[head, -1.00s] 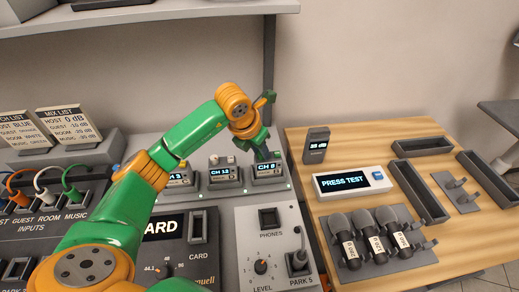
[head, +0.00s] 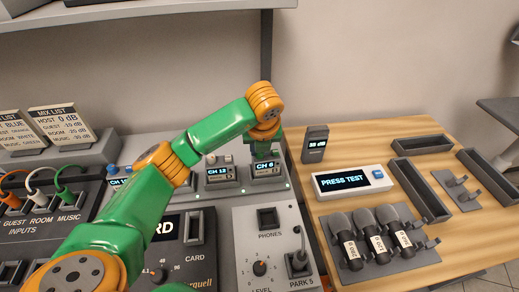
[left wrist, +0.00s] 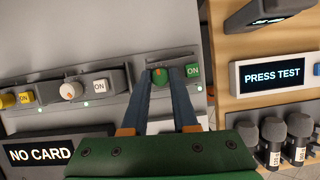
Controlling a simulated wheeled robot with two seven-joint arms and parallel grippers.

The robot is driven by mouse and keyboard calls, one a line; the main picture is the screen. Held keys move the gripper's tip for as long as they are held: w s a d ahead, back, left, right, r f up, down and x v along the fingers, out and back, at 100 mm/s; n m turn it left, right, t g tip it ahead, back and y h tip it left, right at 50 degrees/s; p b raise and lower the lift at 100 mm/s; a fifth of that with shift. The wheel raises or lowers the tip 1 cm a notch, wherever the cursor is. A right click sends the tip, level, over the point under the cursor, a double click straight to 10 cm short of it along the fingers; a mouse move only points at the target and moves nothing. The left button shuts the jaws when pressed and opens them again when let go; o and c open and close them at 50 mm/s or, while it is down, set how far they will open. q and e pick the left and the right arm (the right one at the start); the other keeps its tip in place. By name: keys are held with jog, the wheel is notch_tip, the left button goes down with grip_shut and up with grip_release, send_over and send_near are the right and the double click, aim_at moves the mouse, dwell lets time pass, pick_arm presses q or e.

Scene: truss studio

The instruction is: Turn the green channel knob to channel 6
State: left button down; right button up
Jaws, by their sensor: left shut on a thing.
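The green channel knob (left wrist: 160,75) sits on the rightmost channel unit, beside a green ON button (left wrist: 193,71). My left gripper (left wrist: 161,84) is shut on this knob, a finger on each side, in the left wrist view. In the head view my left arm reaches down onto the same unit and hides the knob. The display (head: 265,168) on the front of that unit appears to read CH 6, in small text. My right gripper is in neither view.
A middle unit (head: 221,174) reading CH 13 stands just left; its white knob (left wrist: 70,90) shows in the left wrist view. A PRESS TEST box (head: 352,182), microphones (head: 376,248) and trays stand on the wooden table right. A shelf (head: 150,13) overhangs the back.

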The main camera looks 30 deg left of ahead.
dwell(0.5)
pick_arm(q)
jog(key=c, duration=0.7)
grip_release()
